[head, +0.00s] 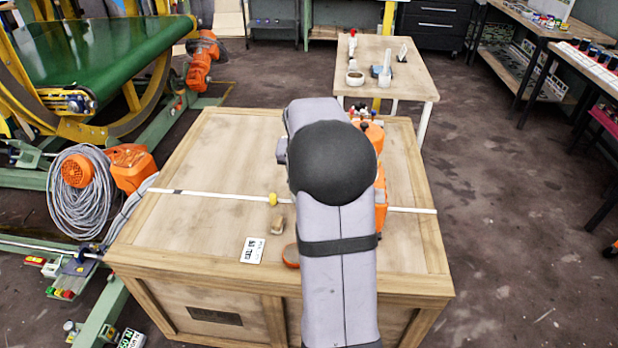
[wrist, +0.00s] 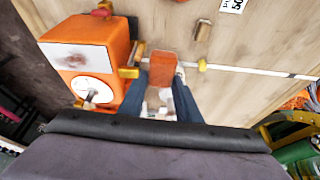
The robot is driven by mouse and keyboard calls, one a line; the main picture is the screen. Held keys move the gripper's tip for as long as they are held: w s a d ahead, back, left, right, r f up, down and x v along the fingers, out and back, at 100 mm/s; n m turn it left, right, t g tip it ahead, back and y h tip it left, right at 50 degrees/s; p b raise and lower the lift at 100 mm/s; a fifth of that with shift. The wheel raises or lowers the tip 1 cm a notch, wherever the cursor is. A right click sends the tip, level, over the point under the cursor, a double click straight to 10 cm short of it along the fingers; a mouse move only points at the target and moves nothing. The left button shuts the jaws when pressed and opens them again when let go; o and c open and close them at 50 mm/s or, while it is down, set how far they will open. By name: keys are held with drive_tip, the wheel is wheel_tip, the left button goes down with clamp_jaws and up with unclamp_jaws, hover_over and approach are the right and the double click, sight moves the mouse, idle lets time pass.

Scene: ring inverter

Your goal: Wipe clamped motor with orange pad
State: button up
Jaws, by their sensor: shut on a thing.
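My gripper (wrist: 161,82) has dark blue fingers and is shut on an orange pad (wrist: 163,66) in the wrist view; the head view hides both behind my arm. The motor, an orange housing (wrist: 118,45), stands just left of the pad in the wrist view. It has a pale, smudged face (wrist: 72,57) and a round white face (wrist: 91,89). In the head view only orange parts (head: 381,190) show right of my arm. A yellow-ended clamp (wrist: 129,72) sits between motor and pad. I cannot tell whether the pad touches anything.
The motor stands on a wooden crate (head: 215,150) crossed by a white strap (head: 225,194). A yellow knob (head: 273,199), a small wooden block (head: 277,225), a printed label (head: 252,250) and another orange-edged item (head: 290,256) lie left of my arm. The crate's left half is mostly clear.

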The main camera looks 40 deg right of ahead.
drive_tip(key=shift+s+d+r+p, duration=0.15)
drive_tip(key=shift+r+p, duration=0.35)
drive_tip(key=shift+p, duration=0.15)
drive_tip(key=shift+s+d+r+p, duration=0.1)
drive_tip(key=shift+d+r+p, duration=0.05)
drive_tip(key=shift+r+p, duration=0.45)
drive_tip(key=shift+s+d+r+p, duration=0.1)
drive_tip(key=shift+s+p, duration=0.15)
drive_tip(key=shift+p, duration=0.55)
drive_tip(key=s+d+m+p, duration=0.1)
drive_tip(key=d+p, duration=0.1)
drive_tip(key=p, duration=0.2)
drive_tip(key=s+d+r+m+g+p, duration=0.1)
drive_tip(key=d+m+p, duration=0.1)
drive_tip(key=p, duration=0.3)
drive_tip(key=s+d+m+h+p, duration=0.1)
drive_tip(key=d+m+p, duration=0.1)
drive_tip(key=d+p, duration=0.1)
drive_tip(key=shift+s+d+r+g+p, duration=0.2)
drive_tip(key=shift+s+d+g+p, duration=0.1)
drive_tip(key=shift+p, duration=0.35)
drive_tip(key=shift+s+d+r+m+g+y, duration=0.2)
drive_tip(key=shift+s+r+m+g, duration=0.5)
drive_tip(key=shift+m, duration=1.45)
drive_tip(key=shift+s+d+r+m+g+y, duration=0.2)
drive_tip(key=shift+s+r+m+g, duration=0.5)
drive_tip(key=shift+m, duration=1.5)
drive_tip(key=shift+s+d+r+m+g+y, duration=0.1)
drive_tip(key=shift+s+r+m+g+y, duration=0.6)
drive_tip(key=shift+m, duration=1.45)
